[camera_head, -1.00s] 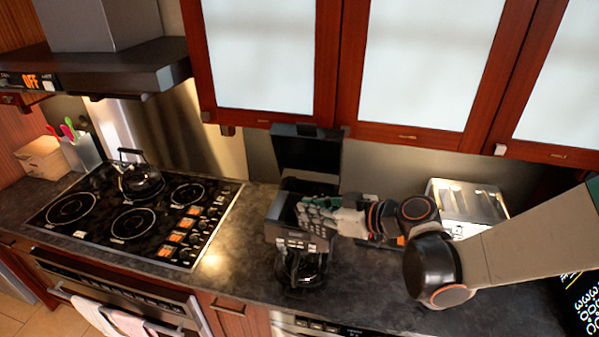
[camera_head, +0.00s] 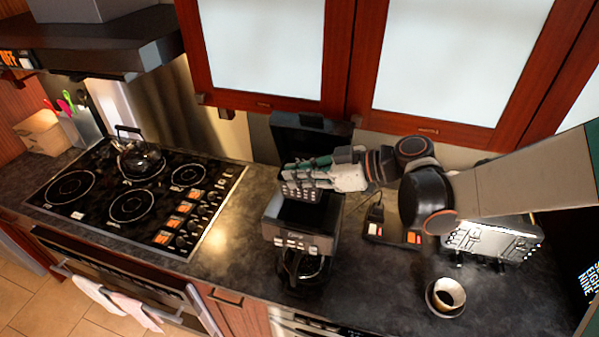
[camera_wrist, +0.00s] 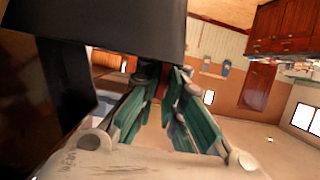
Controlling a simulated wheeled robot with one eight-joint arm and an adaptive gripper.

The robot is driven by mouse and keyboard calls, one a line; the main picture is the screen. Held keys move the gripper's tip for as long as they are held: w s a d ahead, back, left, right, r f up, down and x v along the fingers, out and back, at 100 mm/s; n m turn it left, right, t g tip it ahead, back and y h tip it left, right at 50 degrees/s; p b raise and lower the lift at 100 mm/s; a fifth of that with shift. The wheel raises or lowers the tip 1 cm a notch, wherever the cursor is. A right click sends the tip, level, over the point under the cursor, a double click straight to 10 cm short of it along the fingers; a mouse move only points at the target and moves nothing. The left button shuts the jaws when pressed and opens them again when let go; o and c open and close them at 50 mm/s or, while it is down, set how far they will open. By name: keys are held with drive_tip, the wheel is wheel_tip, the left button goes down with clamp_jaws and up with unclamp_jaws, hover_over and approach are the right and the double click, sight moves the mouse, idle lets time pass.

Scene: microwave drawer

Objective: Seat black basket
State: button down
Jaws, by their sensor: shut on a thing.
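The coffee maker (camera_head: 300,243) stands on the counter with its lid (camera_head: 308,140) raised, its top open and a glass carafe (camera_head: 303,268) below. My gripper (camera_head: 298,183) is over the open top, just in front of the lid, reaching in from the right.
A cup on a saucer (camera_head: 447,296) stands at the front right. A toaster (camera_head: 492,238) and a power strip (camera_head: 392,233) lie behind and beside my arm. The stove (camera_head: 140,198) with a kettle (camera_head: 138,158) is at left. Cabinets (camera_head: 265,60) hang above.

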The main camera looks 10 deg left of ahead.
sight(301, 193)
drive_tip(key=shift+w, duration=0.2)
drive_tip(key=shift+f+b, duration=0.15)
drive_tip(key=shift+b, duration=0.2)
drive_tip(key=shift+s+f+b, duration=0.15)
drive_tip(key=shift+f+b, duration=0.4)
wheel_tip(301, 193, down, 4)
drive_tip(key=b, duration=0.4)
drive_tip(key=shift+f, duration=0.2)
drive_tip(key=shift+b, duration=0.55)
idle(0.9)
wheel_tip(301, 193, down, 7)
drive_tip(key=b, duration=0.6)
idle(2.5)
drive_tip(key=c, duration=1.6)
unclamp_jaws()
drive_tip(key=shift+c, duration=0.2)
drive_tip(key=shift+d, duration=0.1)
